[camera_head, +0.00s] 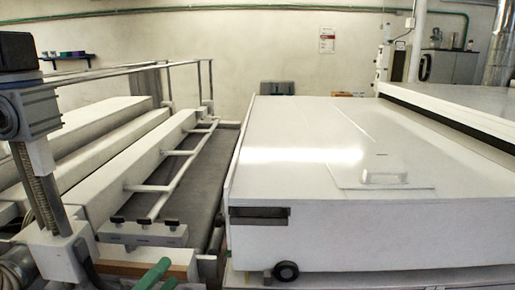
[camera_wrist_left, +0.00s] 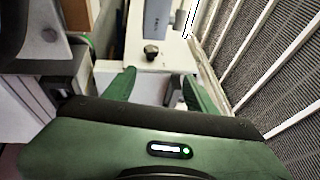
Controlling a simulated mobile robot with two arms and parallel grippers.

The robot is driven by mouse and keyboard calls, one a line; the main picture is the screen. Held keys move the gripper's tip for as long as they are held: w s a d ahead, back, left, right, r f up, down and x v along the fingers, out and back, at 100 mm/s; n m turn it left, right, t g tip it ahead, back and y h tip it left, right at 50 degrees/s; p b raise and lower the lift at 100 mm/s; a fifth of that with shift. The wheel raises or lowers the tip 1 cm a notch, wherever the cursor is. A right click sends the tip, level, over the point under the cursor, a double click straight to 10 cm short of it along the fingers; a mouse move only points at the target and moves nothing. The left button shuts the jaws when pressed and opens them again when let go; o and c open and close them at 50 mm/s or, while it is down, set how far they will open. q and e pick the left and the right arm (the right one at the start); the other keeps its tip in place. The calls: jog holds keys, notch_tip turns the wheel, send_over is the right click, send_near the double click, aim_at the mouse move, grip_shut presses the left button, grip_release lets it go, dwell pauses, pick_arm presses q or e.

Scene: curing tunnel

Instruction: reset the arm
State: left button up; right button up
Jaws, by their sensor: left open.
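My left gripper (camera_head: 164,274) shows at the bottom edge of the head view, as green fingers low in front of the white rail frame. In the left wrist view the gripper (camera_wrist_left: 158,76) has its two green fingers spread apart with nothing between them. Beyond the fingertips is a pale surface with a small dark knob (camera_wrist_left: 151,52) on it. Most of the left arm is out of the head view. My right gripper is in neither view.
A large white flat-topped machine (camera_head: 300,133) on wheels fills the right of the head view. Ribbed grey panels (camera_wrist_left: 262,58) lie right in the wrist view.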

pick_arm(q)
jog(key=s+a+f+n+g+y, duration=0.1)
jog(key=s+a+f+n+y, duration=0.15)
jog(key=a+n+y, duration=0.45)
jog(key=s+a+f+n+y, duration=0.25)
jog(key=f+n+y, duration=0.2)
jog(key=n, duration=0.45)
jog(key=s+d+f+n+g, duration=0.2)
jog(key=s+f+n+g, duration=0.3)
jog(key=s+f+g, duration=0.55)
jog(key=s+d+f+g+h, duration=0.1)
jog(key=s+d+f+h, duration=0.15)
jog(key=s, duration=0.25)
jog(key=s+d+f+g+h, duration=0.1)
jog(key=s+d+f+g, duration=0.15)
jog(key=s+d, duration=0.2)
notch_tip(320, 180, down, 25)
jog(key=s, duration=0.2)
jog(key=s+a+f+g, duration=0.2)
jog(key=s+a+f, duration=0.1)
jog(key=s+f, duration=1.4)
jog(key=shift+s+f, duration=0.25)
jog(key=shift+f, duration=0.25)
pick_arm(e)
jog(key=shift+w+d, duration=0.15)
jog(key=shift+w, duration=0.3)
